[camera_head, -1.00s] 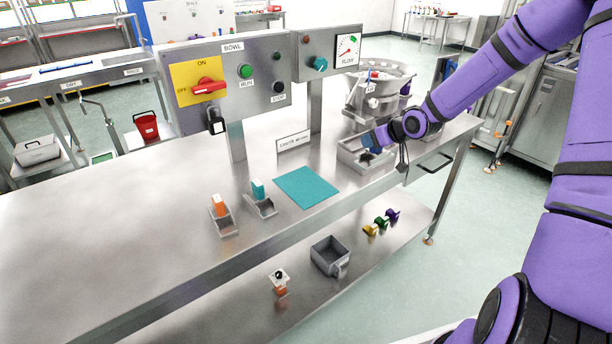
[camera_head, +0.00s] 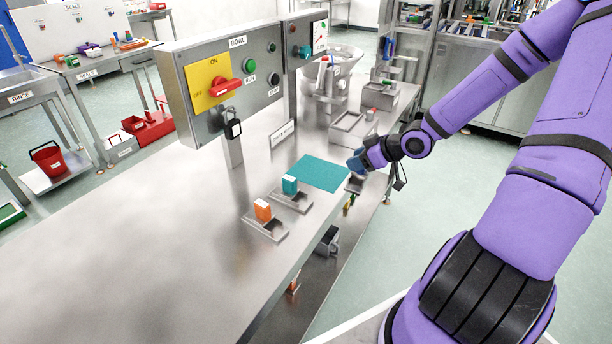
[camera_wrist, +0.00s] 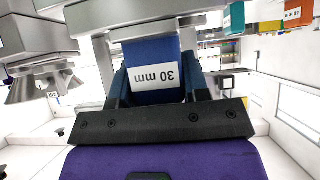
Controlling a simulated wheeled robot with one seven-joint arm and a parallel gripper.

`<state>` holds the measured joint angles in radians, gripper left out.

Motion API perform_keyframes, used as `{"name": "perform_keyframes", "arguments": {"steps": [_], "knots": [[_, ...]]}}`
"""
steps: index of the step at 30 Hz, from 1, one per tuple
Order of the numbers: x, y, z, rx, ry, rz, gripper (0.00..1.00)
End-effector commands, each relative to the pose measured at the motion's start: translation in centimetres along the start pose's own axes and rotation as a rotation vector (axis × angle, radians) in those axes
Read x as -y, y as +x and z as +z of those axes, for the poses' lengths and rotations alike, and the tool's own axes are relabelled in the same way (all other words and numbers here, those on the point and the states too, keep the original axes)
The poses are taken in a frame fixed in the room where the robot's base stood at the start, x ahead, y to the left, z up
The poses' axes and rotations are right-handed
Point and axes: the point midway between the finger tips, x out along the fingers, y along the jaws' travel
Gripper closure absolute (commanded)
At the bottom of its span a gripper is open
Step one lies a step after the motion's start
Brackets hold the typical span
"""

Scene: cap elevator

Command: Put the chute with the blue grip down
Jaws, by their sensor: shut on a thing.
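My gripper (camera_head: 358,164) is shut on the blue grip (camera_wrist: 150,50) of a chute; the grip carries a "30 mm" label. The chute's grey metal body (camera_head: 354,184) shows just below my gripper, near the table's front edge, right of the teal mat (camera_head: 322,172). It looks held above the table, but the exact gap cannot be told. In the wrist view my gripper (camera_wrist: 156,80) has a finger on each side of the blue grip. Two similar chutes, one with an orange grip (camera_head: 263,210) and one with a teal grip (camera_head: 290,184), stand on the table left of the mat.
The control panel (camera_head: 225,85) stands on posts behind the chutes. A metal tray (camera_head: 350,128) and the bowl feeder (camera_head: 330,80) are farther back. A grey bin (camera_head: 329,242) is on the lower shelf. The table's left part is clear.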

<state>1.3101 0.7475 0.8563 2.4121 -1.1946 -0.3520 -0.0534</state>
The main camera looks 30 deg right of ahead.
Motion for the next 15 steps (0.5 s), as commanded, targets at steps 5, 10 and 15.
{"name": "perform_keyframes", "arguments": {"steps": [5,10,15], "knots": [[0.1,0.2,-0.1,-0.004,-0.004,-0.005,0.88],[-0.6,2.7,-1.6,-0.004,-0.008,-0.007,0.88],[-1.7,5.9,-3.6,-0.005,-0.006,-0.006,0.88]]}}
